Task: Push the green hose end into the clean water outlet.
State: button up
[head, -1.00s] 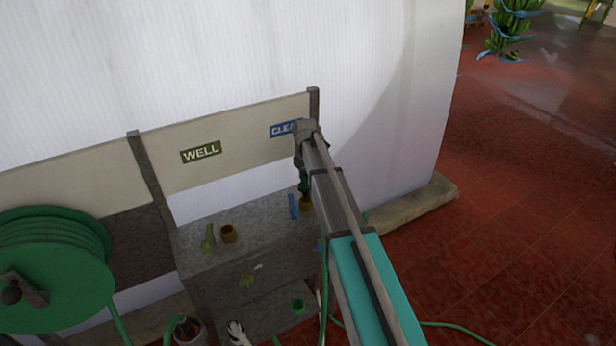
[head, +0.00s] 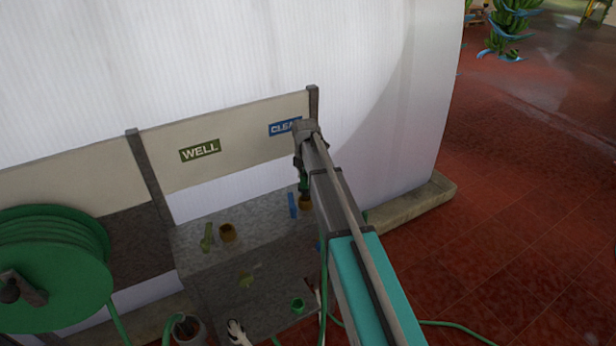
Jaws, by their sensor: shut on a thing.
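The clean water outlet is a brass-coloured socket (head: 305,203) on the grey counter, beside a blue marker (head: 292,205) and below the blue CLEAN sign (head: 283,127). My arm hides its right side. My gripper (head: 303,176) points down over this outlet, mostly hidden by my own wrist. It is shut on the green hose end (head: 304,186), which shows as a small dark green piece just above the outlet. I cannot tell whether the hose end touches the socket or has entered it.
A second brass outlet (head: 228,233) with an olive marker (head: 207,238) stands left, below the WELL sign (head: 200,150). A green hose reel (head: 52,270) is at far left. Green hose (head: 455,326) runs over the red floor, clear at right.

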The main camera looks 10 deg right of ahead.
aim_at(305, 188)
jog(key=shift+f+b, duration=2.45)
jog(key=shift+f, duration=0.05)
dwell(0.3)
jog(key=o, duration=1.2)
jog(key=shift+r, duration=0.1)
